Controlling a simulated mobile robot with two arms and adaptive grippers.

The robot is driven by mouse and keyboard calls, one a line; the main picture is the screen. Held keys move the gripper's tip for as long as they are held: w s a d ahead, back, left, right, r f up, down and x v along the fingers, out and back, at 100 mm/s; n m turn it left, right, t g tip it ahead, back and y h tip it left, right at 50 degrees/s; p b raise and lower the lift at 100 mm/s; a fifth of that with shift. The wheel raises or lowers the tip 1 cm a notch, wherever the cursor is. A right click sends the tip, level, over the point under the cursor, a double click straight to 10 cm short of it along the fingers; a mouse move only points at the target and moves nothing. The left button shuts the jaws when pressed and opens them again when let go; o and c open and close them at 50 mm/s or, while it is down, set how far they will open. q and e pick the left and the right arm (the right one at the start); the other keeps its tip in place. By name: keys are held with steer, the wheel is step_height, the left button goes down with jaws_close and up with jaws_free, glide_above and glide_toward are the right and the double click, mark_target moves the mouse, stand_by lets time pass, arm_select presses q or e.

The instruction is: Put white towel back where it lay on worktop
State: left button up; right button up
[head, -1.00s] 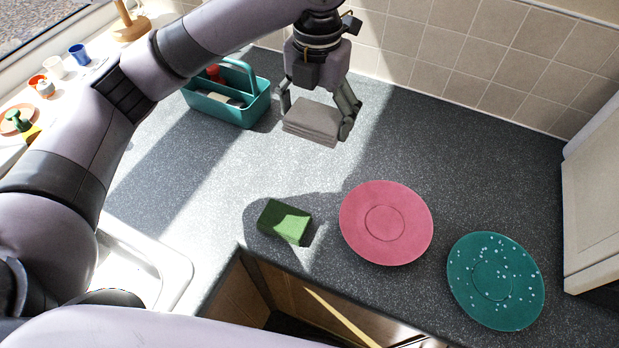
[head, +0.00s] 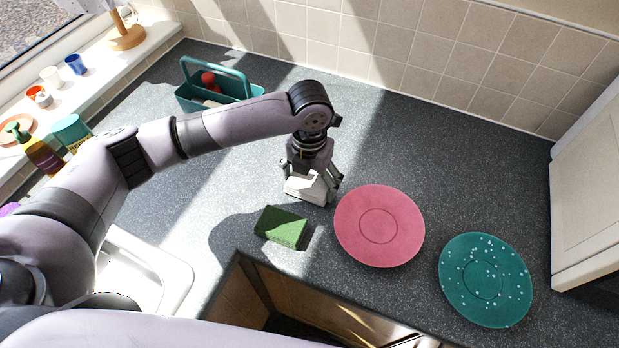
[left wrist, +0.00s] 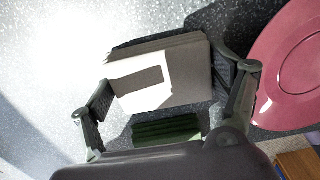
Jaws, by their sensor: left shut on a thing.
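The folded white towel (head: 304,188) is between the fingers of my left gripper (head: 311,186), which is shut on it. In the head view it is just left of the pink plate and behind the green sponge. It shows in the left wrist view (left wrist: 185,85) too, with a finger of my left gripper (left wrist: 165,95) at each side. I cannot tell whether the towel touches the grey speckled worktop (head: 400,130). My right gripper is not in view.
The pink plate (head: 379,226) is close on the right, with a spotted teal plate (head: 486,280) beyond it. The green sponge (head: 281,228) lies in front. A teal caddy (head: 230,92) stands at the back left. The sink (head: 150,275) is at front left. The worktop behind the plates is clear.

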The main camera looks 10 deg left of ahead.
mark_target(310, 181)
arm_select(q)
steer(key=shift+f, duration=0.2)
steer(key=o, duration=1)
steer(key=shift+c, duration=0.2)
step_height(310, 181, up, 12)
steer(key=b, duration=0.2)
steer(key=shift+r, duration=0.15)
